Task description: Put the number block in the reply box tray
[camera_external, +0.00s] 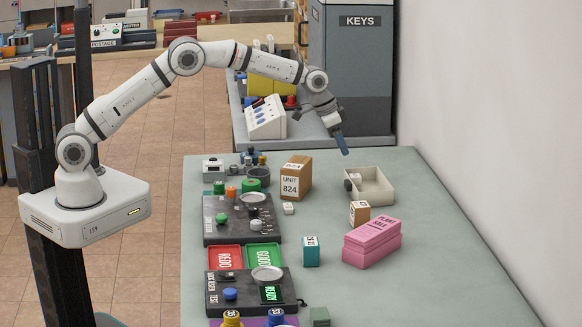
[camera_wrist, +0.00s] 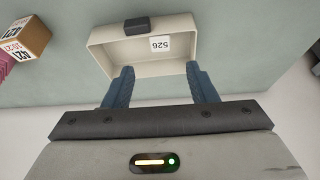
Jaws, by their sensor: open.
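The cream open tray (camera_external: 382,193) stands on the green-grey table near the wall; it fills the upper middle of the wrist view (camera_wrist: 105,53). A white square reading 526 (camera_wrist: 161,43) shows inside; I cannot tell label from block. A small brown and white block with printed numbers (camera_external: 359,213) stands beside the pink boxes, nearer the camera than the tray. It shows at the wrist view's upper left (camera_wrist: 27,38). My gripper (camera_external: 343,149) is open, above the table beyond the tray. Its blue fingertips (camera_wrist: 161,76) overlap the tray's near wall in the wrist view, with nothing held.
Stacked pink boxes (camera_external: 371,244), a brown UNIT 824 box (camera_external: 297,179), a teal block (camera_external: 311,251) and a small white cube (camera_external: 288,208) stand around. Dark control panels (camera_external: 241,219) line the left edge. The table right of the pink boxes is clear.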

